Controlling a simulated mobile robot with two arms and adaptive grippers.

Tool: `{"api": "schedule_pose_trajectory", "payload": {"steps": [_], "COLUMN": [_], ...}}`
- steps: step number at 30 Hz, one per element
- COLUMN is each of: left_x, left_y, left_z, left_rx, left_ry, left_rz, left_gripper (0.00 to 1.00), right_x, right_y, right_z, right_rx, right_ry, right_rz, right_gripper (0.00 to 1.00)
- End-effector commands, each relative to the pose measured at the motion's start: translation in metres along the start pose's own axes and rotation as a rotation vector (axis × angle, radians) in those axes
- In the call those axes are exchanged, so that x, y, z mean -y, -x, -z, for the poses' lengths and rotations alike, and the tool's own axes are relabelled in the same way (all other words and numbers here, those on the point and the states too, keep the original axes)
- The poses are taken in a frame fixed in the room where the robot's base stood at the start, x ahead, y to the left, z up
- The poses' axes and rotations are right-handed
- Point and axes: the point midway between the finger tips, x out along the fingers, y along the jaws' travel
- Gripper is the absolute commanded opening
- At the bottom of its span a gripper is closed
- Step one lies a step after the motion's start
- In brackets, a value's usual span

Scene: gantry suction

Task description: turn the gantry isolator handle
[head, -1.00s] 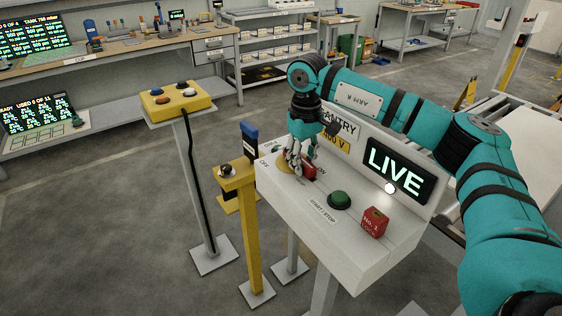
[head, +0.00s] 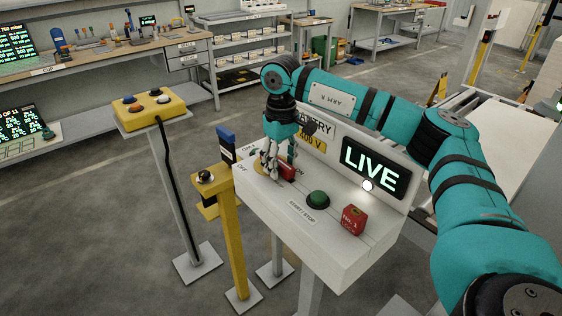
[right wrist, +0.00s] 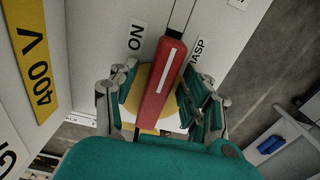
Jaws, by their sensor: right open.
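The isolator handle (right wrist: 160,85) is a red bar with a white stripe over a yellow disc (right wrist: 141,84), on the sloping top of a pale console (head: 330,240). In the right wrist view its far end lies between the ON label (right wrist: 137,37) and the HASP label. My right gripper (right wrist: 157,102) is open, with fingers on both sides of the handle. Gaps show beside the bar; contact is hard to tell. My left gripper is in neither view.
A lit LIVE sign (head: 376,166) stands at the console's back. A green button (head: 318,199) and red block (head: 353,220) sit right of the handle. A yellow post (head: 232,240) and yellow button-box stand (head: 150,112) are left. Open floor lies left of these.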

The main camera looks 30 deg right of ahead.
Motion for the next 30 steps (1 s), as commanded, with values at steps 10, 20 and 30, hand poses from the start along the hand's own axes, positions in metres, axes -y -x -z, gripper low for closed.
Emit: {"api": "schedule_pose_trajectory", "payload": {"steps": [10, 20, 30], "left_x": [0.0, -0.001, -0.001], "left_y": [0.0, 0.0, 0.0], "left_z": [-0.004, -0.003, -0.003], "left_rx": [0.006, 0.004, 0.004], "left_ry": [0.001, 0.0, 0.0], "left_rz": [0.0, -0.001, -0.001], "left_gripper": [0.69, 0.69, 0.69], "right_x": [0.0, 0.0, 0.0], "right_y": [0.03, 0.097, 0.12], "right_z": [0.001, 0.001, 0.0], "right_rx": [-0.004, -0.003, 0.0], "right_ry": [-0.001, 0.0, 0.0], "right_rz": [0.001, 0.001, 0.0], "right_gripper": [0.48, 0.48, 0.48]}}
